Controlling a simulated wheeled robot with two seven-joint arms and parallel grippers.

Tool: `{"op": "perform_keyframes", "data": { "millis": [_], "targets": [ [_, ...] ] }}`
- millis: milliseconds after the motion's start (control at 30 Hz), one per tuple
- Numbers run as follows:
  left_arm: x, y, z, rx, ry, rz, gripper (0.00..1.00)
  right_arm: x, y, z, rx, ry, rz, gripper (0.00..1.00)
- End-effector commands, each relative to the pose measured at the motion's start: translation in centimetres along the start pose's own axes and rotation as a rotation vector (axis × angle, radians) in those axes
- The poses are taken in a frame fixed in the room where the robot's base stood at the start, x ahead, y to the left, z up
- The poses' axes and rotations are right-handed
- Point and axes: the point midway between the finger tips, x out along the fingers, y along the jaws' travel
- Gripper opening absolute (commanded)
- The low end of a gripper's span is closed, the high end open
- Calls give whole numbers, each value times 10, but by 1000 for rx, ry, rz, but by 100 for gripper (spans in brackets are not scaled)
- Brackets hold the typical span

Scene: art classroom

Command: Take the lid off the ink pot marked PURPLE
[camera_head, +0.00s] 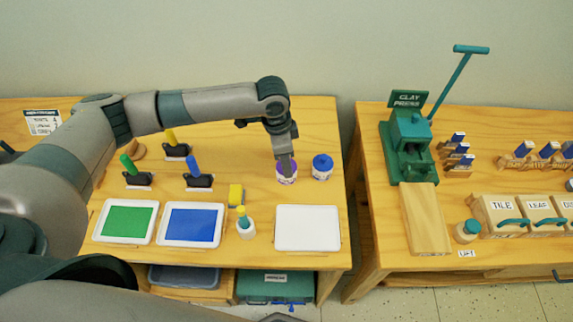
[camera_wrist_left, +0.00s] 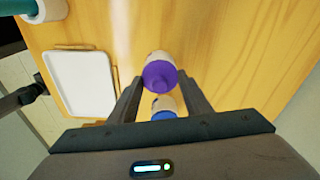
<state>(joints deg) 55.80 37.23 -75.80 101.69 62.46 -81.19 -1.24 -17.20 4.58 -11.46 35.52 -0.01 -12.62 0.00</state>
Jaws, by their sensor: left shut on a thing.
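The ink pot with the purple lid (camera_head: 287,178) stands at the back right of the left table, a white jar with a label too small to read. My left gripper (camera_head: 286,158) points down over it and hides part of the lid. In the left wrist view the purple lid (camera_wrist_left: 160,76) lies between the two fingertips of my left gripper (camera_wrist_left: 160,82), which are shut on it. White pot body shows beside the lid; I cannot tell whether lid and pot are apart.
A blue-lidded pot (camera_head: 322,166) stands close to the right. Green (camera_head: 129,221) and blue (camera_head: 193,224) ink trays lie further left. The clay press (camera_head: 408,150) stands on another table.

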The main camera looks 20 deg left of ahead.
Motion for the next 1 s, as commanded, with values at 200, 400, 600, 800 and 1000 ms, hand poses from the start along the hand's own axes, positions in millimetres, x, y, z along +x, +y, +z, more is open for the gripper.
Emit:
{"op": "perform_keyframes", "data": {
  "millis": [200,400,600,800,1000],
  "targets": [
    [0,0,0,0,0,0,24,0,0,0,0,0,0,31],
    [-6,-1,-1,1,2,-2,24,4,0,0,0,0,0,31],
    [-28,-1,-4,1,3,-3,24,15,0,1,0,0,0,31],
    [-50,16,-28,7,4,-1,24,27,0,2,0,0,0,31],
    [-70,41,-61,6,5,0,24,39,0,3,0,1,0,31]
  ]
}}
